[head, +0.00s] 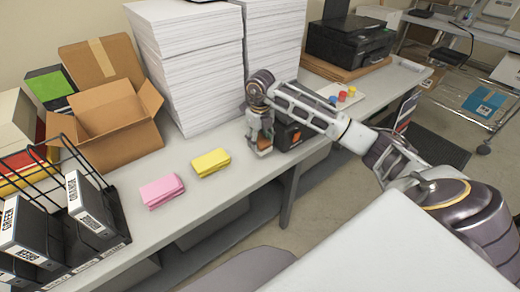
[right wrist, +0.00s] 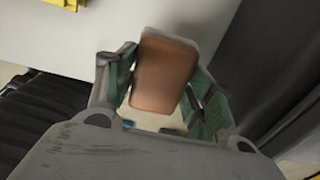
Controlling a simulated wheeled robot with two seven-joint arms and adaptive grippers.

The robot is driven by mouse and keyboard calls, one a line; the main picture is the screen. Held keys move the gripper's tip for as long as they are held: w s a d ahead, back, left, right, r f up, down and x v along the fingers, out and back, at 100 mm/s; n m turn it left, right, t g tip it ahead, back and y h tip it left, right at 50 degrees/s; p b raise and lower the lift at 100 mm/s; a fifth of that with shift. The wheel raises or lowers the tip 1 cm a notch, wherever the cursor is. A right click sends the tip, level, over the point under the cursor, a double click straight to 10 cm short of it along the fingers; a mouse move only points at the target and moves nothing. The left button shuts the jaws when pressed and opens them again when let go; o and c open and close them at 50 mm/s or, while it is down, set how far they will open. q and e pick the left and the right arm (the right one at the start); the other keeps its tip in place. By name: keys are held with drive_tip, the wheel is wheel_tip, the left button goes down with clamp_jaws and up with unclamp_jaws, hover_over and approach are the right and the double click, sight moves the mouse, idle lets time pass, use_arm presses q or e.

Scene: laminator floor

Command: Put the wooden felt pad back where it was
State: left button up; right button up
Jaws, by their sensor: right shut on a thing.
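The wooden felt pad (right wrist: 162,75) shows in the right wrist view as a brown block with rounded corners. My right gripper (right wrist: 160,85) is shut on it, with a finger at each side. In the head view my right gripper (head: 262,143) points down near the front edge of the grey table (head: 222,182), and the pad (head: 265,152) shows small at its fingertips. Whether the pad touches the table cannot be told. My left gripper is not in view.
A yellow pad (head: 211,163) and a pink pad (head: 162,191) lie left of my right gripper. Tall paper stacks (head: 195,70) stand behind it. A dark box (head: 290,132) is close on its right. An open cardboard box (head: 112,125) and binders (head: 95,208) stand left.

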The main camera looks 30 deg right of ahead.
sight(260, 139)
drive_tip(key=shift+f, duration=0.65)
drive_tip(key=shift+f+p, duration=0.3)
drive_tip(key=shift+f, duration=1.55)
drive_tip(key=shift+f, duration=0.15)
drive_tip(key=o, duration=1)
drive_tip(key=shift+r+b, duration=0.55)
drive_tip(key=shift+r, duration=5.6)
